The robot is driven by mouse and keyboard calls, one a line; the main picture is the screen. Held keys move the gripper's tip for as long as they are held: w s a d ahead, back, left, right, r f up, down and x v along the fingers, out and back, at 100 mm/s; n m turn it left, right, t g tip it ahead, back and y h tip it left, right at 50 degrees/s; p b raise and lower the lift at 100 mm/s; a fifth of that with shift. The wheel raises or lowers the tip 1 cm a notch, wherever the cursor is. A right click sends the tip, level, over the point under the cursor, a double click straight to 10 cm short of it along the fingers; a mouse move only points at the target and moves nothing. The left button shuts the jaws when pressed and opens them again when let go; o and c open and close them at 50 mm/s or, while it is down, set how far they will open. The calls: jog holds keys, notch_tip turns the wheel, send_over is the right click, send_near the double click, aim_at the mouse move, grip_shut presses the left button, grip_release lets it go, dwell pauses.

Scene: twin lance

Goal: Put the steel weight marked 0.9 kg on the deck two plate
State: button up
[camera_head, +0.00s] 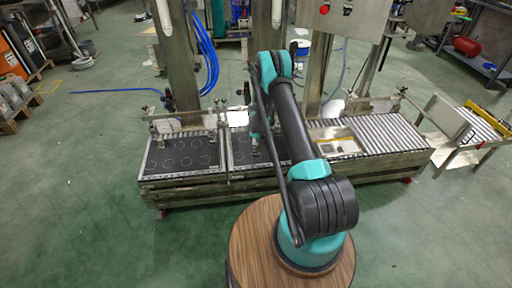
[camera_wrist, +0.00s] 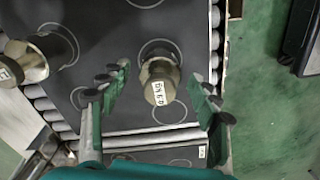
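A brass-coloured steel weight (camera_wrist: 159,68) stands on a dark plate with printed circles (camera_wrist: 95,25) in the wrist view. Its white label is turned and too small to read surely. My gripper (camera_wrist: 160,73) is open, with one teal finger on each side of this weight and a gap to each. A second weight (camera_wrist: 35,58) with a white label stands to the left. In the head view two dark circle-marked plates lie side by side, a left one (camera_head: 183,157) and a right one (camera_head: 243,150). I cannot tell which is deck two. My arm hides part of the right plate.
A second dark plate (camera_wrist: 150,154) shows below, past a pale dividing rail. Roller conveyor (camera_head: 390,132) lies to the right of the plates. Steel posts (camera_head: 180,60) and blue hoses (camera_head: 207,65) stand behind. Green floor surrounds the bench.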

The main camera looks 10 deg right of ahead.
jog(key=s+d+r+m+t, duration=0.1)
jog(key=s+r+m, duration=0.15)
jog(key=r, duration=0.95)
jog(key=s+r+m, duration=0.1)
jog(key=s+r, duration=0.2)
jog(key=r, duration=1)
jog(key=s+d+r+m+t, duration=0.1)
jog(key=s+d+r+m, duration=0.15)
jog(key=s+r, duration=0.8)
jog(key=s+r+m+t, duration=0.2)
jog(key=s+m, duration=0.5)
jog(key=s, duration=1.8)
jog(key=shift+s+d+r+m, duration=0.15)
jog(key=shift+s+d+m, duration=0.15)
jog(key=shift+s, duration=0.05)
